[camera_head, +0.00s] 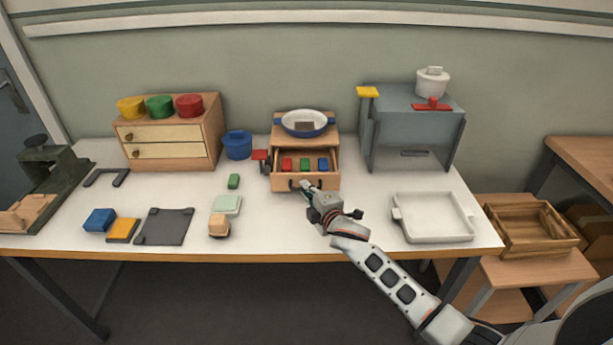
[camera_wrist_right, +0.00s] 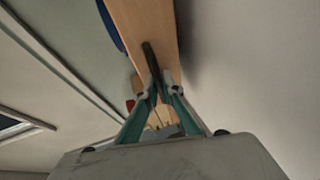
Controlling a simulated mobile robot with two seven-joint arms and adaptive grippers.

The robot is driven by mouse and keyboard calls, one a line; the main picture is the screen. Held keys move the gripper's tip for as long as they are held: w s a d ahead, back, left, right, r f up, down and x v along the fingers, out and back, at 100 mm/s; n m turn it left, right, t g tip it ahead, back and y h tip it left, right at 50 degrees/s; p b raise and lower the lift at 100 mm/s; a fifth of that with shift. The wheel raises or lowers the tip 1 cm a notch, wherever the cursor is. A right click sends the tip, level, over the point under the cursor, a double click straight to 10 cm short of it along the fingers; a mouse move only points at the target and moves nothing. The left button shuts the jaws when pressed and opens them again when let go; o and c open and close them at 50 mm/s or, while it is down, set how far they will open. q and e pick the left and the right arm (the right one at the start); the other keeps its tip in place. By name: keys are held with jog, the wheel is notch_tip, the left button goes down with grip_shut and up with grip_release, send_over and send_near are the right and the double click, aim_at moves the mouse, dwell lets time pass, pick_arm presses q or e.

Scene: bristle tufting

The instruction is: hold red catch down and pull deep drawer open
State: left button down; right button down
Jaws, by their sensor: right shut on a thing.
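The deep drawer (camera_head: 306,181) of the small wooden cabinet (camera_head: 333,136) stands pulled out, with several red, green and blue blocks in view inside. The red catch (camera_head: 260,155) sits at the cabinet's left side, with nothing of mine on it; I cannot tell whether it is down. My right gripper (camera_head: 306,187) is at the drawer front, shut on its dark handle (camera_head: 292,184). In the right wrist view the fingers (camera_wrist_right: 160,88) close around the dark handle (camera_wrist_right: 149,58) in front of the wooden drawer front (camera_wrist_right: 150,22). My left gripper is in neither view.
A blue-rimmed bowl (camera_head: 304,122) sits on the cabinet. A white tray (camera_head: 408,236) lies right of my right arm. The grey stand (camera_head: 412,130) is at back right.

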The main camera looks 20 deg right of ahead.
jog(key=shift+s+a+r, duration=0.1)
jog(key=shift+s+a, duration=0.05)
jog(key=shift+s, duration=0.4)
jog(key=shift+s+a+r, duration=0.1)
jog(key=shift+s+a, duration=0.05)
jog(key=shift+s, duration=0.35)
jog(key=shift+w+f, duration=0.15)
jog(key=shift+f, duration=0.05)
jog(key=c, duration=2.4)
grip_release()
jog(key=shift+c, duration=0.2)
jog(key=v, duration=1.2)
